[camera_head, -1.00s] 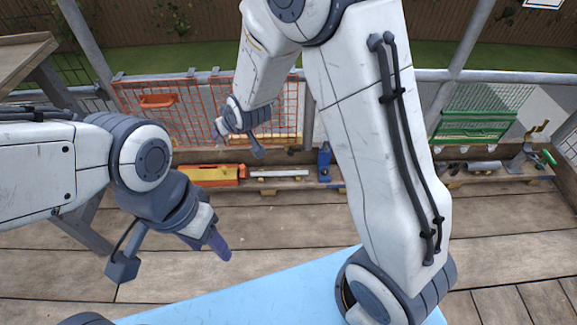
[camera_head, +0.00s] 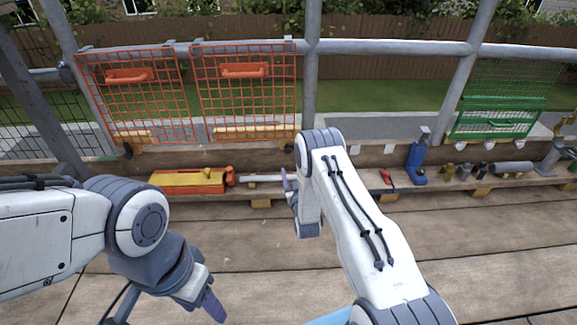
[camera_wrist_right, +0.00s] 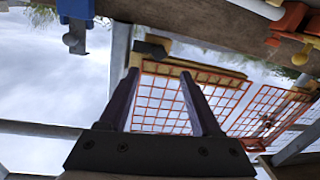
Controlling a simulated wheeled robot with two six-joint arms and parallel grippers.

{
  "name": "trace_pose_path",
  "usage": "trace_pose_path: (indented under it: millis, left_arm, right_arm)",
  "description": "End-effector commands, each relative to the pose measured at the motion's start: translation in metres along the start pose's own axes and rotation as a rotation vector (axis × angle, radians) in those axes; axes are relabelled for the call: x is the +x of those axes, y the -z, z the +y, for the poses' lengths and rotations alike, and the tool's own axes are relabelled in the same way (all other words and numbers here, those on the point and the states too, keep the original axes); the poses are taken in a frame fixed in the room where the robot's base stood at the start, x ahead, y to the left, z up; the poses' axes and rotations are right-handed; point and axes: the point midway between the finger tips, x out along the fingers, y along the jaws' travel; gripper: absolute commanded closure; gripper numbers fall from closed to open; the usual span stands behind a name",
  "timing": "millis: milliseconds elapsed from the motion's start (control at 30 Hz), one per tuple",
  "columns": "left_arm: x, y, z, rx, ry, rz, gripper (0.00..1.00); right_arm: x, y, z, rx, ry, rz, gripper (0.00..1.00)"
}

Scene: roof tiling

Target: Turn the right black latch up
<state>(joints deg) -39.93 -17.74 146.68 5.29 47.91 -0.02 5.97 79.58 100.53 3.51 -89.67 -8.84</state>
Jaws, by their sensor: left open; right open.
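Two orange mesh gates hang on the grey railing, a left one (camera_head: 135,95) and a right one (camera_head: 245,100). A small black latch (camera_head: 288,147) sits at the lower right corner of the right gate, and another black latch (camera_head: 127,149) at the left gate. My right gripper (camera_head: 290,182) is in front of and below the right latch. In the right wrist view, a dark latch (camera_wrist_right: 155,43) lies just beyond the open, empty fingertips (camera_wrist_right: 159,74). My left gripper (camera_head: 212,303) is open and empty, low at the left, far from the latches.
A low plank shelf holds an orange and yellow toolbox (camera_head: 190,180), a pale tube (camera_head: 260,179), a blue clamp (camera_head: 416,160) and a grey cylinder (camera_head: 512,168). A green mesh gate (camera_head: 497,115) hangs at the right. The plank floor (camera_head: 240,235) is clear.

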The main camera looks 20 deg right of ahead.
Motion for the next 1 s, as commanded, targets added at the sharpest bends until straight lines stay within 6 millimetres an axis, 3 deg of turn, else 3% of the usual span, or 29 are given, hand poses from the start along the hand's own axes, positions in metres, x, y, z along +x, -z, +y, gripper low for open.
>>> trace_pose_path:
  millis: [167,600,1000]
  left_arm:
    - [0.015,-0.001,-0.001,0.000,0.000,0.001,0.45]
    - [0.063,-0.003,-0.004,0.000,0.000,0.000,0.45]
    - [0.067,-0.004,-0.005,0.000,0.000,0.000,0.45]
  right_arm:
    - [0.016,-0.005,0.001,-0.001,-0.005,0.014,0.35]
    - [0.091,-0.004,0.001,-0.001,-0.005,0.011,0.35]
    - [0.103,-0.001,0.002,-0.001,-0.003,0.007,0.35]
